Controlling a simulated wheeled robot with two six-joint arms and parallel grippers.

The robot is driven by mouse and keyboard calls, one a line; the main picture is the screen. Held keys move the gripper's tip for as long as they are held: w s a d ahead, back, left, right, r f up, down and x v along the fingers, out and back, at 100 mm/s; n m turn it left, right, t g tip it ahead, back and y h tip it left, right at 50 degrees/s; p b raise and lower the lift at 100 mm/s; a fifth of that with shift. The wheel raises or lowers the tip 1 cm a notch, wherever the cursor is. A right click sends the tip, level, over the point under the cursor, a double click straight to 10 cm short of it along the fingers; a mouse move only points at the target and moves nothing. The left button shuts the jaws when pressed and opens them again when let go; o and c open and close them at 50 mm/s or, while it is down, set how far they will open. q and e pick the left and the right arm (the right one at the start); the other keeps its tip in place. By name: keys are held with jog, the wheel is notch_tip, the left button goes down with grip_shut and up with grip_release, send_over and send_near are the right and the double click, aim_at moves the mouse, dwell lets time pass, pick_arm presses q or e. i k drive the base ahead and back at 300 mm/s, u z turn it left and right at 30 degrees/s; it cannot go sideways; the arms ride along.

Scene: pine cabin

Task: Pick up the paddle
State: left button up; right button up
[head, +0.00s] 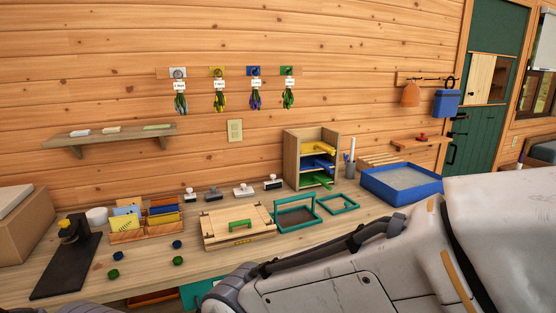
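No thing is plainly a paddle in the head view. Flat coloured pieces with handle-like ends lie in a wooden cubby shelf at the back of the bench: a yellow piece (318,147) on top, a blue piece (318,163) in the middle and a green piece (318,181) at the bottom. I cannot tell whether one of them is the paddle. An orange, flared thing (410,94) hangs from a wall rack at the right. Neither of my gripper's fingers shows. A white and grey part of my own body fills the lower right and hides the bench there.
The bench (205,262) holds a wooden box (240,226) with a green handle, teal frames (298,218), a blue tray (402,184), several stamps (243,189) and a card holder (147,221). A black press (72,255) stands at left. Small round pieces lie in front.

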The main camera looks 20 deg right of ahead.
aim_at(353, 141)
jog(key=z, duration=1.7)
jog(key=i, duration=0.45)
jog(key=z, duration=0.7)
jog(key=i, duration=2.25)
jog(key=u, duration=1.15)
jog(key=i, duration=0.6)
jog(key=u, duration=0.2)
